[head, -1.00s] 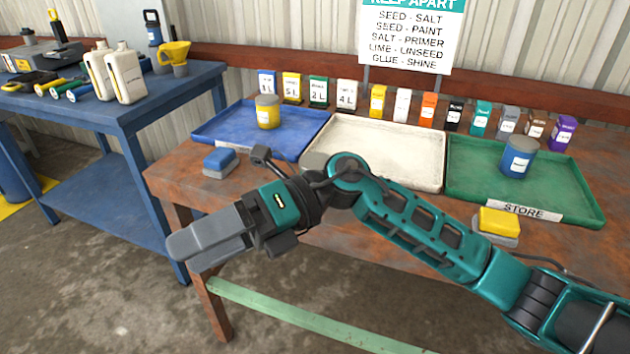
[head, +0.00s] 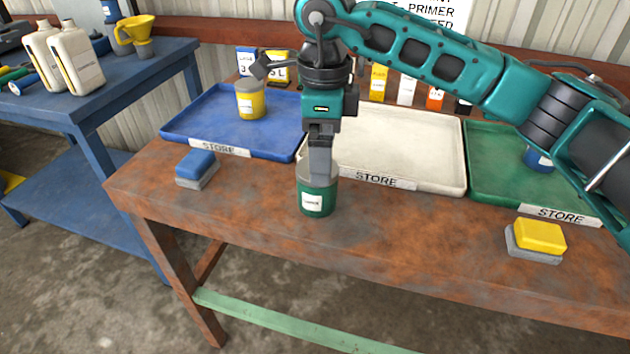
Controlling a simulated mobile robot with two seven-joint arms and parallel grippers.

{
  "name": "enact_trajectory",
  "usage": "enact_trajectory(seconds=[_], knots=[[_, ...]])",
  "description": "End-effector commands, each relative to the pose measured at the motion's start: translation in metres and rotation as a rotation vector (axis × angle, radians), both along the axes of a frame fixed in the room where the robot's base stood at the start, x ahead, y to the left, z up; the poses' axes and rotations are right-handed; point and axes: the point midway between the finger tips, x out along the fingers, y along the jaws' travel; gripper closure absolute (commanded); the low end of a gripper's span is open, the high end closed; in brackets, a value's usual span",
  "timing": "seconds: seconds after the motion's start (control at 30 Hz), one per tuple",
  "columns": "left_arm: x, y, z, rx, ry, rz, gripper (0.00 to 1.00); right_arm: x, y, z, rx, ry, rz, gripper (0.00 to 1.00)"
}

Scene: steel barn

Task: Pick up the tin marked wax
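A green tin (head: 317,200) with a grey top and a white label stands upright on the rusty table, in front of the white tray. Its label is too small to read. My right gripper (head: 320,172) points straight down at its top and overlaps it in view; the finger gap and any grip on the tin cannot be made out. A yellow tin (head: 251,104) with a grey lid stands in the blue tray. A blue tin (head: 538,160) in the green tray is mostly hidden by my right arm. I cannot read "wax" on any tin. My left gripper is not in view.
Blue (head: 215,128), white (head: 440,150) and green (head: 490,165) trays line the table. A blue sponge block (head: 195,165) and a yellow one (head: 540,237) lie near the front. Small containers stand behind, partly hidden by my arm.

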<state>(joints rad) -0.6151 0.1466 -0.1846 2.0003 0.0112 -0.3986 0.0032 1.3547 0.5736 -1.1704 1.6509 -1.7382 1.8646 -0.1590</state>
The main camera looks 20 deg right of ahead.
Motion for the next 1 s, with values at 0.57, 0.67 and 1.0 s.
enact_trajectory(seconds=[0.57,0.67,1.0], knots=[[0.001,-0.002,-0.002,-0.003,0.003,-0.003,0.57,0.003,0.005,-0.066,0.002,0.005,-0.001,0.0],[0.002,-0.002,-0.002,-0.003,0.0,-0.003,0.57,0.005,0.007,-0.082,0.002,0.004,0.0,0.0],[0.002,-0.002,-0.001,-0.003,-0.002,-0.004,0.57,0.006,0.007,-0.096,0.003,0.0,0.0,0.0]])
